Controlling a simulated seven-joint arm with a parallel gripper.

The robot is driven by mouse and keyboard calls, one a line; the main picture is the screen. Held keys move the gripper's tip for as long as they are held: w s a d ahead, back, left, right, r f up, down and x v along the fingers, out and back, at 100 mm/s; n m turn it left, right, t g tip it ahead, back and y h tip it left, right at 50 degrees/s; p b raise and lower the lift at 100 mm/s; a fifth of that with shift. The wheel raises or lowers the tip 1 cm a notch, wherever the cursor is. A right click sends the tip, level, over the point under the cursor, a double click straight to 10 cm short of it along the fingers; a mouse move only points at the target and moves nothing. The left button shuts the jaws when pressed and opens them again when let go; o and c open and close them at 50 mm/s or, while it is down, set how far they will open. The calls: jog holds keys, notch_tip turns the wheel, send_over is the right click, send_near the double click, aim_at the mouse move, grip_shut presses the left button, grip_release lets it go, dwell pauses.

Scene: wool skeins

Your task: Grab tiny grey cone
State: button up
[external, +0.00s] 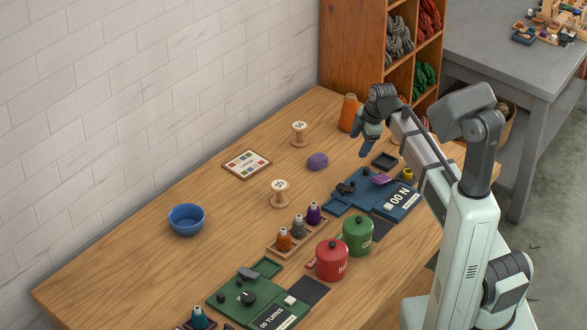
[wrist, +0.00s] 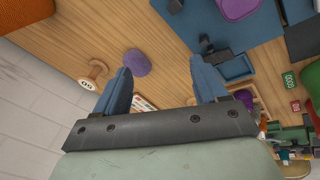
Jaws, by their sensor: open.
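The tiny grey cone (external: 299,228) stands upright in a small wooden tray (external: 272,249), between an orange cone (external: 284,240) and a purple cone (external: 314,212). My gripper (external: 368,146) is above the far part of the table, well behind and to the right of the tray, with nothing in it. In the wrist view my gripper (wrist: 161,68) has its two blue fingers wide apart. I cannot make out the grey cone in the wrist view; the right finger and gripper body cover part of that area.
Red (external: 332,260) and green (external: 357,236) canisters stand close to the tray's right. A wooden spool (external: 280,193) stands behind it. A purple ball (external: 317,161), a blue bowl (external: 186,219) and a tall orange cone (external: 348,113) stand farther off.

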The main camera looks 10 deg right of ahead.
jog(key=s+a+r+n+g+h, duration=0.1)
jog(key=s+a+r+n+g, duration=0.1)
jog(key=s+a+n, duration=0.8)
jog(key=r+n+h, duration=0.2)
jog(key=n, duration=0.1)
send_over(299, 216)
jog(key=shift+f, duration=7.05)
jog(key=shift+c, duration=0.4)
jog(key=c, duration=1.1)
